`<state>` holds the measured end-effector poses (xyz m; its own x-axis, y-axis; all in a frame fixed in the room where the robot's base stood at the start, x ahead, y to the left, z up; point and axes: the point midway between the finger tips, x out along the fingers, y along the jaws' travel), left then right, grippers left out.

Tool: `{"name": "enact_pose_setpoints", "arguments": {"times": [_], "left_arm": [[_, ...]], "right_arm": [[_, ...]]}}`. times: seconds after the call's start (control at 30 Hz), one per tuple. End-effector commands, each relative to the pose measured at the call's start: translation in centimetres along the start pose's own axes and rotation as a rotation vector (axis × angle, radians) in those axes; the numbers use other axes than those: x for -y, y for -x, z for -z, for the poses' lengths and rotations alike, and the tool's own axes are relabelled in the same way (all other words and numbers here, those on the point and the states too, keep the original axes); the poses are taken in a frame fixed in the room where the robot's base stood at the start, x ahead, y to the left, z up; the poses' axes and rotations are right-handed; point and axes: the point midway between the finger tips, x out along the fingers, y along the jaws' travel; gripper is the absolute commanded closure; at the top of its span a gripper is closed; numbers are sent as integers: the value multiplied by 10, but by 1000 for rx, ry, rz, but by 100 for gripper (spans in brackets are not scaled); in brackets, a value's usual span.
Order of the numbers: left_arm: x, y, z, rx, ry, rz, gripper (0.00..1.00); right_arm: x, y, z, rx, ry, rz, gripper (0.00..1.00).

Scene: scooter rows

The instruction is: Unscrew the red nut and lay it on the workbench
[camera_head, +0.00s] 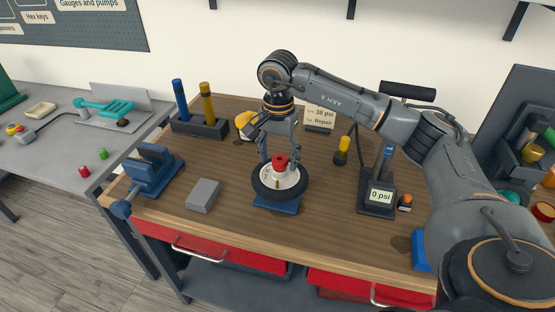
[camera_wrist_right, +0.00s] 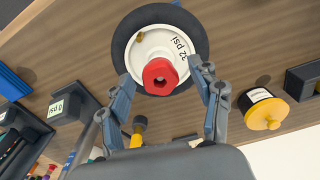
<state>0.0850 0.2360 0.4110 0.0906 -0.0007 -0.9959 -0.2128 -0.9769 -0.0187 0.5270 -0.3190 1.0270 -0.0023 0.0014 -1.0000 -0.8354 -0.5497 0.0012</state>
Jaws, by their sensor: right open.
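The red nut (camera_head: 280,162) sits at the centre of a small wheel (camera_head: 279,183) with a white hub and black tyre. The wheel rests on a blue stand (camera_head: 277,205) on the wooden workbench (camera_head: 225,220). My left gripper is not in view.
A blue vise (camera_head: 152,172) and grey block (camera_head: 203,195) stand left of the wheel. A pump gauge reading "0 psi" (camera_head: 380,196) stands right. A holder (camera_head: 200,125) with blue and yellow tools is behind. Bare wood lies in front of the wheel.

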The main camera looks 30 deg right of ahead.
Motion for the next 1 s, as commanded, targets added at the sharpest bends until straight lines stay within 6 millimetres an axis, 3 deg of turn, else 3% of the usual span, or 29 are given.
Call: {"name": "enact_pose_setpoints", "arguments": {"times": [0.3, 0.5, 0.7, 1.0], "left_arm": [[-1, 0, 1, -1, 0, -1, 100], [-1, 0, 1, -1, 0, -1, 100], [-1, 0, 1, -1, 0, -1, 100], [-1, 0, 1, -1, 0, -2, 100]], "right_arm": [[3, 66, -2, -1, 4, 5, 36], [2, 98, -2, 0, 5, 1, 36], [2, 109, -3, 2, 5, 0, 36], [2, 109, -3, 2, -2, -1, 36]]}}
